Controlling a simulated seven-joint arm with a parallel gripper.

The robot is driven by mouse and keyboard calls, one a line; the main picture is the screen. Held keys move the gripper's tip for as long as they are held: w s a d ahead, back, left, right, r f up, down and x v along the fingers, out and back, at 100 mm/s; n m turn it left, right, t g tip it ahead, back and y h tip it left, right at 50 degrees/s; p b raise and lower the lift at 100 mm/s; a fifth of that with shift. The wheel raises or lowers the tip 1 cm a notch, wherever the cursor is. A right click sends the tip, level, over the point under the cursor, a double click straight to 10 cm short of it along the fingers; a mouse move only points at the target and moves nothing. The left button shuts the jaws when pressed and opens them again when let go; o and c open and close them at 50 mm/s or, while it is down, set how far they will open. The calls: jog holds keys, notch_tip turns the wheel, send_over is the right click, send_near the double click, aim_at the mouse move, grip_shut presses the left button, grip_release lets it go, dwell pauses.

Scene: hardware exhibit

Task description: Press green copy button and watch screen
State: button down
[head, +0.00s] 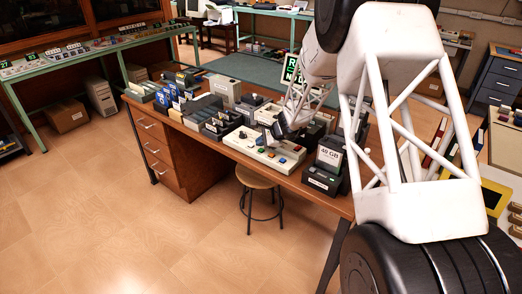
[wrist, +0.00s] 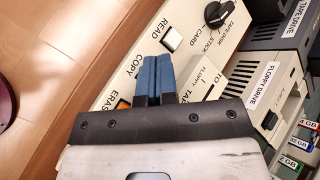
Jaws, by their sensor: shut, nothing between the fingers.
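A cream control panel (head: 252,150) stands on the wooden desk, with small coloured buttons too small to read surely in the head view. In the wrist view the panel (wrist: 129,68) carries the labels READ, COPY and ERASE. A pale button (wrist: 173,38) sits by READ and an orange button (wrist: 123,103) by ERASE. My gripper (wrist: 151,62) is shut and empty, its blue fingers over the spot beside COPY. They hide the green copy button there; contact cannot be told. In the head view my gripper (head: 279,137) is above the panel. I cannot make out a screen surely.
A black knob (wrist: 217,14), a floppy drive (wrist: 268,95) and a tape drive (wrist: 290,30) are close by on the right. Several dark devices crowd the wooden desk (head: 196,135). A stool (head: 256,178) stands before it; the floor at left is clear.

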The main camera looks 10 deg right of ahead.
aim_at(261, 150)
jog(key=shift+f, duration=0.1)
dwell(0.3)
jog(key=shift+f, duration=0.3)
jog(key=shift+f, duration=0.4)
dwell(1.1)
jog(key=shift+r, duration=0.75)
jog(key=shift+r, duration=0.1)
jog(key=shift+r, duration=2.45)
